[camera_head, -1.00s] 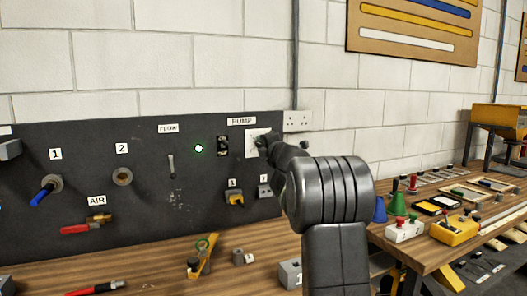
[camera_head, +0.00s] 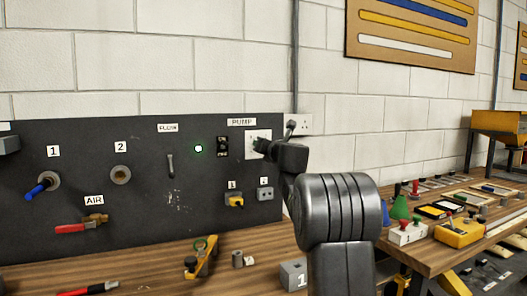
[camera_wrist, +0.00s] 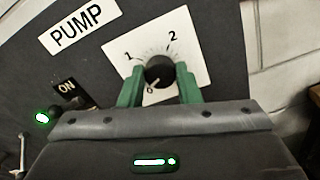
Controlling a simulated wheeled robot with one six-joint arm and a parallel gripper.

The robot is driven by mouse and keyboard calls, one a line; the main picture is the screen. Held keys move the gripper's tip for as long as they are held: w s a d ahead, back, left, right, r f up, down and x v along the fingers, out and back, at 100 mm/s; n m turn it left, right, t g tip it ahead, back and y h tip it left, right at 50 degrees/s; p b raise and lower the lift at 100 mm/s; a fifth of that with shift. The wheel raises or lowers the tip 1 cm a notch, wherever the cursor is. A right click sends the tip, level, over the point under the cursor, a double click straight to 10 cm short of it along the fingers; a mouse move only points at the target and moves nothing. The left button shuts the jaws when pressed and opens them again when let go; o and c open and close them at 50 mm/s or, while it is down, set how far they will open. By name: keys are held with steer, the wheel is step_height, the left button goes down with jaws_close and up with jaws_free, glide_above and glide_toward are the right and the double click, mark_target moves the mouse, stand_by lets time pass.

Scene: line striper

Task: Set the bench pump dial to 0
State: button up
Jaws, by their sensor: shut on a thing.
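The pump dial is a black round knob (camera_wrist: 161,68) on a white square plate (camera_wrist: 196,40) with the marks 1 and 2, below the PUMP label (camera_wrist: 77,29). A pale pointer mark on the knob points to the lower left in the wrist view, at or close to what looks like a 0. My gripper (camera_wrist: 158,78) is shut on the knob, one green finger on each side. In the head view the plate (camera_head: 251,137) shows at the panel's right end, and my gripper (camera_head: 261,146) hides the knob.
The dark panel (camera_head: 100,145) also bears a black switch (camera_head: 222,146), marked ON in the wrist view, a lit green lamp (camera_head: 198,148), a flow lever (camera_head: 171,166), sockets and a red air valve (camera_head: 72,228). A wall outlet (camera_head: 304,124) is right of the panel. Small parts lie on the bench below.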

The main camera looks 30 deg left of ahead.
steer(key=shift+f+n+b, duration=0.15)
steer(key=shift+n+b, duration=0.5)
steer(key=shift+n, duration=1.25)
steer(key=o, duration=1)
steer(key=b+v, duration=0.2)
steer(key=v, duration=1.1)
steer(key=shift+s+d+b, duration=0.25)
steer(key=shift+s+b, duration=0.05)
